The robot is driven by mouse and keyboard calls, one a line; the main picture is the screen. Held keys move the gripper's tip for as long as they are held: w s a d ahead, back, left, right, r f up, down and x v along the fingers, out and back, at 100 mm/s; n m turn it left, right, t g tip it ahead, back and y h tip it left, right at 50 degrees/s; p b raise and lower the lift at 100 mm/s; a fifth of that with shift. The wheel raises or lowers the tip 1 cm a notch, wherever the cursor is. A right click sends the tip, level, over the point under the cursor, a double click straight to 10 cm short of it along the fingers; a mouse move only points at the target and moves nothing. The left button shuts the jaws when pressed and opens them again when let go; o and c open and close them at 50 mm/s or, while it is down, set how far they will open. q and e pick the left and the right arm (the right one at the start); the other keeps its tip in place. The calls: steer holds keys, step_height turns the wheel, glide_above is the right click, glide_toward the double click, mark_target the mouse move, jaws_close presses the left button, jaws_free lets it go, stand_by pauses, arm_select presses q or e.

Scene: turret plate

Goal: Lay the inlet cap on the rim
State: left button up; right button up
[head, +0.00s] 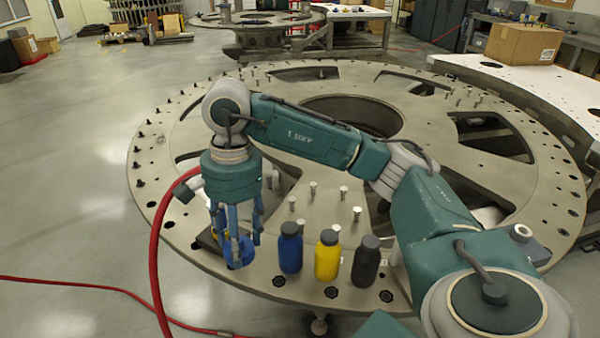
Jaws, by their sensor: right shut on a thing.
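My right gripper (236,238) points down over the near left part of the turret plate. It is shut on a blue rounded piece (240,254), which looks like the inlet cap; the fingers partly hide it. The plate's grey outer rim (160,205), with its ring of holes and bolts, runs below and around the gripper. I cannot tell whether the blue piece touches the plate. My left gripper is not in view.
A blue bottle (290,250), a yellow bottle (327,258) and a dark bottle (366,263) stand on the rim right of the gripper. Several upright bolts stand behind them. A red hose (155,250) passes left of the gripper. A cardboard box (522,44) sits at the back right.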

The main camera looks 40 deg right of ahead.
steer(key=w+d+r+m+t+b, duration=0.25)
steer(key=w+d+m, duration=0.55)
steer(key=m, duration=1)
steer(key=shift+g+h, duration=0.4)
steer(key=shift+g, duration=0.05)
steer(key=f, duration=0.4)
steer(key=d+f, duration=0.1)
steer(key=f, duration=0.4)
steer(key=s+f, duration=0.1)
steer(key=f, duration=0.4)
steer(key=shift+d+f, duration=0.2)
steer(key=shift+d, duration=0.05)
steer(key=shift+f+p, duration=0.55)
steer(key=shift+f, duration=1.75)
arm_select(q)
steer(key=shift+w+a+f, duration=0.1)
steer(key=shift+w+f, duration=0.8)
arm_select(e)
steer(key=shift+w, duration=0.1)
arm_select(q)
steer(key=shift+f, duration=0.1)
arm_select(e)
steer(key=shift+f, duration=0.1)
steer(key=o, duration=0.9)
steer(key=shift+o, duration=0.2)
